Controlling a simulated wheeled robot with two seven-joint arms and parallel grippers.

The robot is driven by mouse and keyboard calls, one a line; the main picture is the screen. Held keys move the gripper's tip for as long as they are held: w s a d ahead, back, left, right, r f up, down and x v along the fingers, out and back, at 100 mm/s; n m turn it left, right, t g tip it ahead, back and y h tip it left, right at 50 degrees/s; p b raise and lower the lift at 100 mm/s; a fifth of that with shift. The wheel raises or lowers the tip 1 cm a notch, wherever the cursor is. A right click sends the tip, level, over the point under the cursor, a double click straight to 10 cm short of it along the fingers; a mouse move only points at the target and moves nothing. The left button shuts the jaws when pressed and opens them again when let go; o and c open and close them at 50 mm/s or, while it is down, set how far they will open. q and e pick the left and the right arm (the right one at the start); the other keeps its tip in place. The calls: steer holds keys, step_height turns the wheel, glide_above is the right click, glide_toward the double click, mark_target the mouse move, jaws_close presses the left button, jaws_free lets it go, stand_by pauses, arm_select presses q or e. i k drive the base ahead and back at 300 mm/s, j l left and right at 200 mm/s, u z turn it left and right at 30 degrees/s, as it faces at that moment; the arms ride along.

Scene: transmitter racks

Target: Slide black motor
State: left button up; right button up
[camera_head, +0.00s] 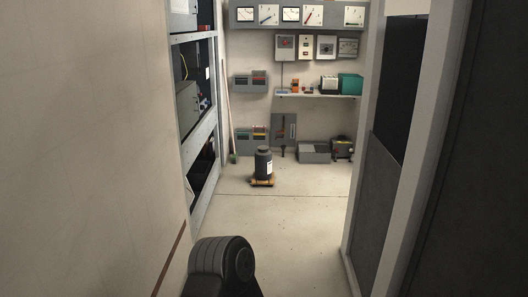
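A dark upright cylinder (263,166) with a narrower top and a white label stands on a small wooden base on the floor, beyond the doorway. A small black machine-like object (343,147) sits farther back against the rear wall. I cannot tell for certain which of these is the black motor. Neither of my grippers is in view. A dark rounded arm part, apparently mine, shows at the bottom of the picture, well short of both objects.
A doorway frame (362,150) stands on the right and a plain wall (90,140) on the left. Open racks (203,135) line the left side beyond. A grey box (314,153) lies at the rear wall below a shelf (317,96). The floor (285,225) between is clear.

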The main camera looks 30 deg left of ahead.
mark_target(263, 174)
steer(key=i+j+u, duration=0.3)
steer(key=i, duration=0.25)
steer(key=i+j+u, duration=0.3)
steer(key=i, duration=0.3)
steer(key=i+j+u, duration=0.15)
steer(key=i+u, duration=0.15)
steer(key=i, duration=2.95)
steer(key=i+l, duration=0.25)
steer(key=i, duration=0.2)
steer(key=i+l, duration=0.25)
steer(key=i, duration=0.2)
steer(key=i+l, duration=0.2)
steer(key=i, duration=0.2)
steer(key=i+l, duration=0.25)
steer(key=i, duration=0.2)
steer(key=i+l, duration=0.25)
steer(key=i, duration=0.2)
